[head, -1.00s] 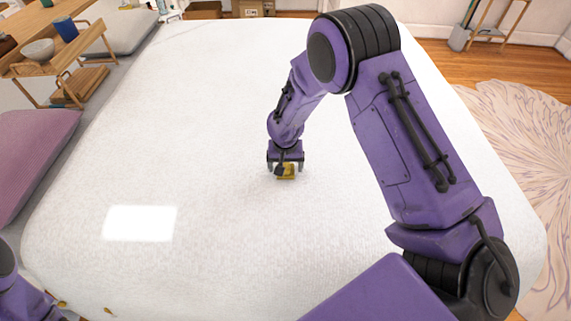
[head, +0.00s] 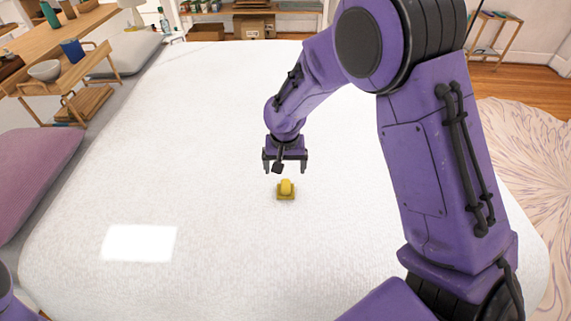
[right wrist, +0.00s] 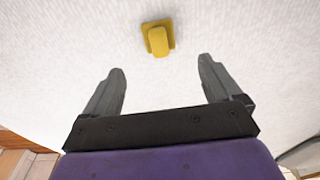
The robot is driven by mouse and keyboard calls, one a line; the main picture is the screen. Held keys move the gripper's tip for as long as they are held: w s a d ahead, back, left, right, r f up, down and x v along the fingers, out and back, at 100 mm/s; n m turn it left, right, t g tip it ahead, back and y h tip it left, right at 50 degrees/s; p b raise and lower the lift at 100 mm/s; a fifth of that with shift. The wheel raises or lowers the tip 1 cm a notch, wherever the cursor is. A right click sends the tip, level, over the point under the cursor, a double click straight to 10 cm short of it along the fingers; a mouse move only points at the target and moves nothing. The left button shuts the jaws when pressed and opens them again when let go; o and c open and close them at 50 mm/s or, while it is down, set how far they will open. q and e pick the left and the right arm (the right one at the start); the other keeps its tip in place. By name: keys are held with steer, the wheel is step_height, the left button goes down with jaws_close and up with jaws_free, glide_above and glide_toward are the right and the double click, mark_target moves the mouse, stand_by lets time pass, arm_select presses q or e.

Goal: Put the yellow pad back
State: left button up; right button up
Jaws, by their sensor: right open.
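The yellow pad (head: 286,190) lies on the white bed-like surface (head: 200,150), near the middle of the head view. It has a flat square base with a raised, rounded block on top. My right gripper (head: 285,169) is open and empty, just beyond the pad and apart from it. In the right wrist view the pad (right wrist: 158,38) lies past the two spread fingertips (right wrist: 160,68), with nothing between them. Of my left arm only a small purple part shows at the lower left edge; its gripper is not visible.
The white surface is clear around the pad. A wooden shelf with a bowl (head: 45,70) and a blue cup (head: 73,50) stands at the upper left. A mauve cushion (head: 35,185) lies at the left. Cardboard boxes (head: 252,27) stand beyond the far edge.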

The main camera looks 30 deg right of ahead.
mark_target(286, 183)
steer(key=f, duration=0.3)
steer(key=w+f, duration=0.1)
steer(key=f, duration=0.3)
steer(key=d+f+p, duration=0.1)
steer(key=f, duration=0.3)
steer(key=shift+w+f, duration=0.1)
steer(key=shift+w, duration=0.15)
arm_select(q)
step_height(286, 183, up, 3)
steer(key=shift+f, duration=0.15)
arm_select(e)
steer(key=shift+s, duration=0.1)
steer(key=c, duration=1.2)
